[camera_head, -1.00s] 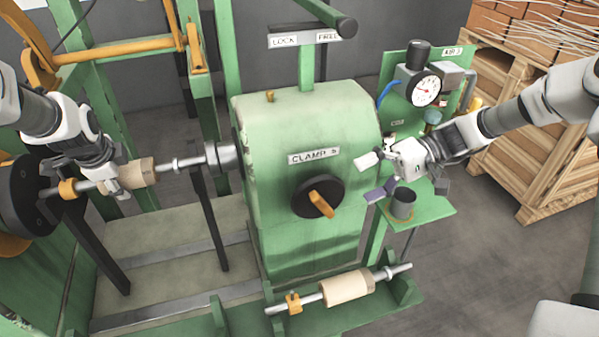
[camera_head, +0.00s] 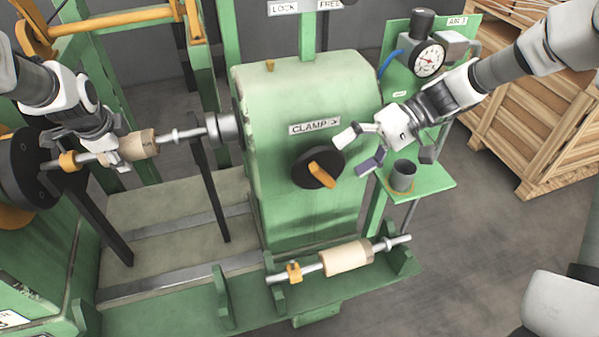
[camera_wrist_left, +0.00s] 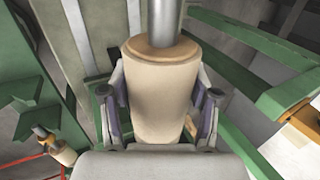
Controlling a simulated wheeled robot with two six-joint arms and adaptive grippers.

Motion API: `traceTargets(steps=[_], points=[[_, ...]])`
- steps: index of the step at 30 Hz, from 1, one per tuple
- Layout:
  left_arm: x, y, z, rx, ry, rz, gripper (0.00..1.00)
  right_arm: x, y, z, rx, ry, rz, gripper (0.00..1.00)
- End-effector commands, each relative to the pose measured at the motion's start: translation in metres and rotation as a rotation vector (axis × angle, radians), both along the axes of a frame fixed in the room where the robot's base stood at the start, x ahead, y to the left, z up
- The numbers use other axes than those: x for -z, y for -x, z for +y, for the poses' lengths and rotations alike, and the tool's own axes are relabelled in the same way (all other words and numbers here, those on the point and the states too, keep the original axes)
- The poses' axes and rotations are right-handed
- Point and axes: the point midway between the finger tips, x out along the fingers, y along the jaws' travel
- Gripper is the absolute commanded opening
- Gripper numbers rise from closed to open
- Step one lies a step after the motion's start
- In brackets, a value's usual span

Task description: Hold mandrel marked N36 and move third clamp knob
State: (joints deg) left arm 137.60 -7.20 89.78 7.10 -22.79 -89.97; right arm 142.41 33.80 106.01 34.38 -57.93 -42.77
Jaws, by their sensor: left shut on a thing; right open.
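A mandrel with a tan wooden sleeve (camera_head: 141,145) sits on a steel shaft between the dark faceplate and the green housing. My left gripper (camera_head: 122,158) is shut around its sleeve, and the sleeve fills the space between the fingers in the left wrist view (camera_wrist_left: 162,90). No N36 marking is legible. The clamp knob (camera_head: 318,168) is a black disc with an orange handle on the housing front, under a label reading CLAMP and a mark I cannot read surely. My right gripper (camera_head: 364,148) is open and empty, just right of the knob and apart from it.
A second tan mandrel (camera_head: 345,258) lies on the green rack at the front. A grey cup (camera_head: 403,176) stands on a small green shelf (camera_head: 432,186) beneath the pressure gauge (camera_head: 429,60), close to my right gripper. Wooden crates (camera_head: 545,130) stand at the right.

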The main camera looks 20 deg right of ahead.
Motion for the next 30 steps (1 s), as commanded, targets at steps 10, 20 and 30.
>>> traceTargets(steps=[10, 20, 30], points=[[-0.001, -0.001, 0.000, -0.002, 0.001, -0.003, 0.00, 0.035, 0.000, 0.056, -0.001, 0.002, 0.001, 1.00], [-0.001, -0.001, 0.000, -0.002, 0.001, -0.003, 0.00, 0.037, 0.000, 0.059, 0.001, 0.000, -0.001, 0.86], [-0.001, -0.001, 0.000, -0.002, 0.001, -0.003, 0.00, 0.037, 0.000, 0.059, 0.001, -0.053, 0.004, 0.48]])
